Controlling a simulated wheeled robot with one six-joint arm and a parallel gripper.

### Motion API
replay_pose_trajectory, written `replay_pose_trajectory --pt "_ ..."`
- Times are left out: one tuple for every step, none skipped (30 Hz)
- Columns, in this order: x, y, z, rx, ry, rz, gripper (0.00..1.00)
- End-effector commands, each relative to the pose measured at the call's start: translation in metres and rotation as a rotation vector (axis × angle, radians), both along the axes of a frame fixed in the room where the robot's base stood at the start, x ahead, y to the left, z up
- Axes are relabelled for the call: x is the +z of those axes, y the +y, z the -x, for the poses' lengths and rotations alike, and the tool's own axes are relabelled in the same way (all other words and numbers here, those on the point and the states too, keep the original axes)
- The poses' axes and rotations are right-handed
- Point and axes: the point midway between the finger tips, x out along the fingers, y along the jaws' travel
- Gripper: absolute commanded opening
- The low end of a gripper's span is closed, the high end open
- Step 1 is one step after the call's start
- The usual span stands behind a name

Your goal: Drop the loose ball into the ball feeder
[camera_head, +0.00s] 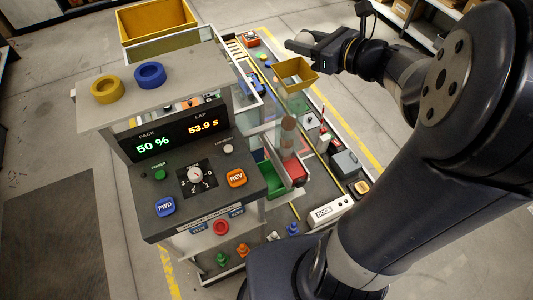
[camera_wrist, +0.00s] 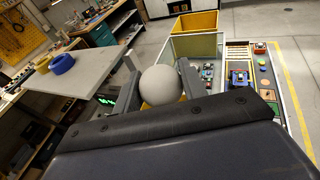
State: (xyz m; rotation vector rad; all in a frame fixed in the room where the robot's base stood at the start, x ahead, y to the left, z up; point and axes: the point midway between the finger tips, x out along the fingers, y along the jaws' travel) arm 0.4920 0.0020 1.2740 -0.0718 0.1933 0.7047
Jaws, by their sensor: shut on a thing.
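A pale grey ball (camera_wrist: 163,86) sits between the two fingers of my gripper (camera_wrist: 162,78) in the wrist view; the gripper is shut on it. In the head view my gripper (camera_head: 301,46) is raised over the bench, just above and beyond a yellow open funnel (camera_head: 295,76), which looks like the ball feeder. The ball cannot be made out there. A clear tube (camera_head: 290,105) stands below the funnel, with a brownish round thing (camera_head: 288,123) in it. A bit of yellow (camera_wrist: 148,105) shows just under the ball in the wrist view; the ball hides most of it.
A control console (camera_head: 195,180) with a display stands at left, below a grey shelf with a yellow ring (camera_head: 108,89) and a blue ring (camera_head: 150,75). A yellow bin (camera_head: 155,20) is at the back. The track bench (camera_head: 340,125) holds several small parts right of the tube.

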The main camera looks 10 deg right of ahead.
Motion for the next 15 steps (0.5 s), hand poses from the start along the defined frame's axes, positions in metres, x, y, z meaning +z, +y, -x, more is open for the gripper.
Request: replay_pose_trajectory --pt "-0.002 0.000 0.000 -0.001 0.000 0.000 0.19" --pt "-0.003 0.000 0.000 -0.001 0.000 0.000 0.19" --pt "-0.005 0.000 0.000 -0.001 0.000 0.000 0.19" --pt "-0.007 0.000 0.000 0.000 0.000 0.000 0.19" --pt "-0.010 0.000 0.000 0.000 0.000 0.000 0.19" --pt "-0.013 0.000 0.000 0.000 0.000 0.000 0.19" --pt "-0.016 0.000 0.000 0.000 0.000 0.000 0.19" --pt "-0.019 0.000 0.000 0.000 0.001 -0.001 0.19" --pt "-0.024 0.000 0.000 0.000 0.001 -0.001 0.19" --pt "-0.028 0.000 0.000 0.000 0.001 -0.001 0.19" --pt "-0.031 0.000 0.000 0.000 0.001 -0.001 0.19" --pt "-0.036 0.000 0.000 0.000 0.001 -0.001 0.19" --pt "-0.040 0.000 0.000 0.000 0.001 -0.001 0.19" --pt "-0.044 0.000 0.000 0.000 0.001 -0.001 0.19" --pt "-0.048 0.000 0.000 0.000 0.001 -0.001 0.19"
